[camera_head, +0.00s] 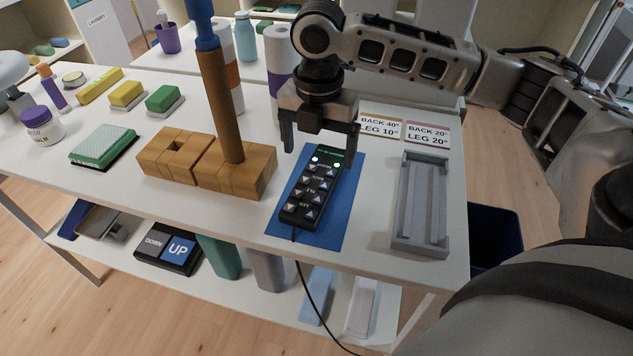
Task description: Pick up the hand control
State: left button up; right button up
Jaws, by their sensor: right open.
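The hand control (312,189) is a black remote with several arrow buttons and two small lights near its top. It lies on a blue mat (340,215) on the white table, and its cord hangs over the table's front edge. My right gripper (320,148) comes in from the upper right and points down over the far end of the hand control. Its two fingers are apart, one on each side of that end, with nothing held. I cannot tell its exact height above the control. My left gripper is not in view.
A grey tray (442,208) stands right of the mat. Wooden blocks (252,181) with an upright brown post (217,105) stand close on the left. Two label cards (427,135) lie behind the tray. A lower shelf (190,282) holds an UP/DOWN pad (168,248).

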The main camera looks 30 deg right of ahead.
aim_at(317, 179)
jog(key=shift+s+a+f, duration=0.1)
jog(key=shift+a+f, duration=0.05)
jog(key=shift+f, duration=1.4)
jog(key=shift+s+a+f, duration=0.1)
jog(key=shift+f, duration=1.45)
jog(key=c, duration=1.2)
